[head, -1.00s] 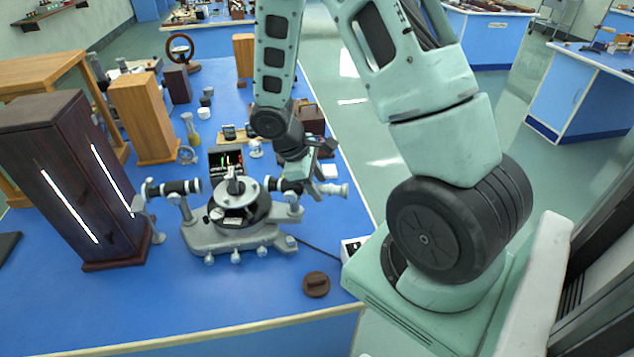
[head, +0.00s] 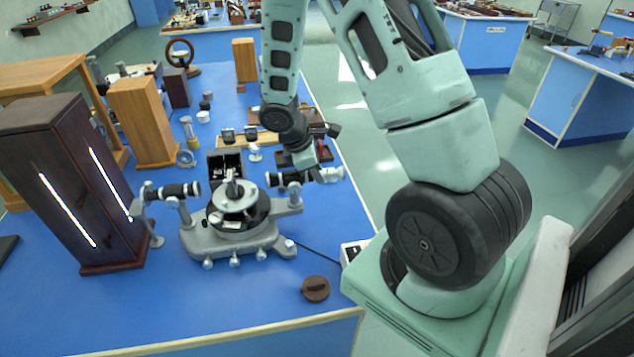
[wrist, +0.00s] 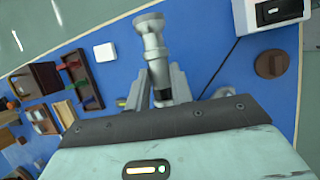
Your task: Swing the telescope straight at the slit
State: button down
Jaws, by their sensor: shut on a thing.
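The grey spectrometer (head: 237,240) stands on the blue bench, with a round table at its centre. Its collimator (head: 180,189) points left toward a dark wooden housing (head: 50,150) with two glowing strips. Its telescope (head: 331,174) extends right and slightly toward the back, not quite in line with the collimator. My gripper (head: 304,171) is shut on the telescope barrel from above. In the wrist view, the silver eyepiece end of the telescope (wrist: 150,42) rises between my two fingers (wrist: 165,88). The slit itself is too small to make out.
A brown round knob-topped disc (head: 315,288) lies at the front right. A white-and-black power box (head: 353,252) sits at the right edge, its cable running to the spectrometer. An open dark box (head: 226,165) and wooden trays stand behind.

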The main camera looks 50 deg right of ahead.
jog(key=shift+w+d+n, duration=0.3)
jog(key=shift+w, duration=0.15)
jog(key=c, duration=1.2)
grip_release()
jog(key=shift+c, duration=0.2)
jog(key=v, duration=1.7)
jog(key=shift+s+r+b, duration=0.2)
jog(key=shift+r+b, duration=0.05)
jog(key=shift+b, duration=0.1)
jog(key=shift+a, duration=0.15)
